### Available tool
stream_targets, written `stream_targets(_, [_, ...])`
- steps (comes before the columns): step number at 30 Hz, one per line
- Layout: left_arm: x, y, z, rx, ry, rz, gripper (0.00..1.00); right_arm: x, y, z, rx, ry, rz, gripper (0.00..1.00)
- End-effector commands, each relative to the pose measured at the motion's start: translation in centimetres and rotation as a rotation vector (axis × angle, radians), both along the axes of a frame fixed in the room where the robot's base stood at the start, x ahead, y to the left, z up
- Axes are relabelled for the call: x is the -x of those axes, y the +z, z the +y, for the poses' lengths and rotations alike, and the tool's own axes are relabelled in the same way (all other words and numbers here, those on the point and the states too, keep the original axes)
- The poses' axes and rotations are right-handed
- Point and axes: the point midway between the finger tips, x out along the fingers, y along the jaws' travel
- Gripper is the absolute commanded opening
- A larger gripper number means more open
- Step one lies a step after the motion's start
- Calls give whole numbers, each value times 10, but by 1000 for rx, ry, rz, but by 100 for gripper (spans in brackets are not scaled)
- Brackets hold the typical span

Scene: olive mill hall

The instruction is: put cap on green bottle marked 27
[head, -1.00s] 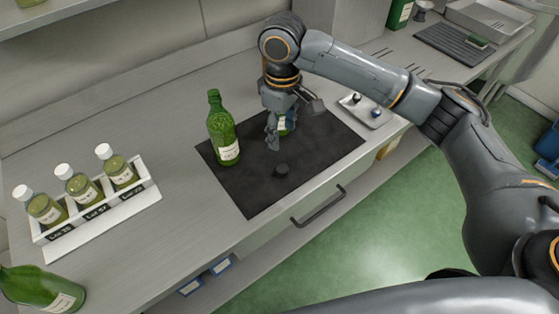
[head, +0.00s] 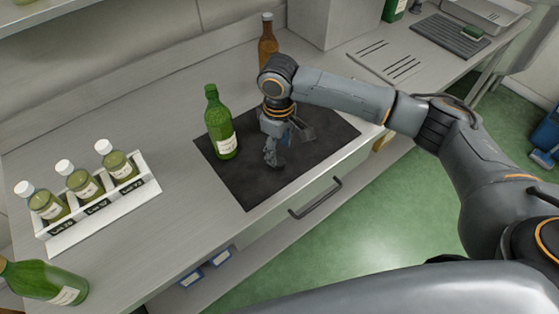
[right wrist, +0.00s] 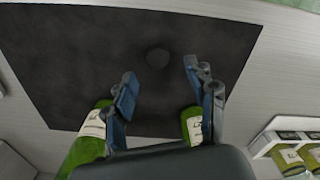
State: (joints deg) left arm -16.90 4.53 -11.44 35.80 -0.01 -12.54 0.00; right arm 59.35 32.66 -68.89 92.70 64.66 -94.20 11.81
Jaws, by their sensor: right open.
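A green bottle (head: 221,128) without a cap stands upright on the dark mat (head: 235,185); the number on its label is too small to read. In the right wrist view a green bottle (right wrist: 191,125) shows at the right and another green bottle (right wrist: 88,150) at the left. The second is hidden behind my arm in the head view. A dark round cap (right wrist: 158,57) lies on the mat; the gripper hides it in the head view. My right gripper (head: 274,160) points down, low over the mat, open and empty, with the cap ahead between its fingers. My left gripper is not in view.
A white rack (head: 100,210) with several small white-capped bottles stands at the left. Another green bottle (head: 45,282) is at the lower left. A brown bottle (head: 268,45) stands behind my right arm. A drawer handle (head: 316,199) juts from the counter front.

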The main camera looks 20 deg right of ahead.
Motion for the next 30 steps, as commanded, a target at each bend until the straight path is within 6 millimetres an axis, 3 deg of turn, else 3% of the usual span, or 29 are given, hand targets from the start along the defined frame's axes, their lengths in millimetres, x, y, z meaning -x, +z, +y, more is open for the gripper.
stream_targets(8, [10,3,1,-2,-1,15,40,0,-5,-1,1,-1,3,56])
stream_targets(18, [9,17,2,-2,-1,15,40,-1,-49,-3,1,0,2,56])
stream_targets(29, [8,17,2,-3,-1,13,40,-2,-52,-3,0,1,0,56])
stream_targets(30, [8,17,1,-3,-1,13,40,-2,-52,-3,0,1,0,52])
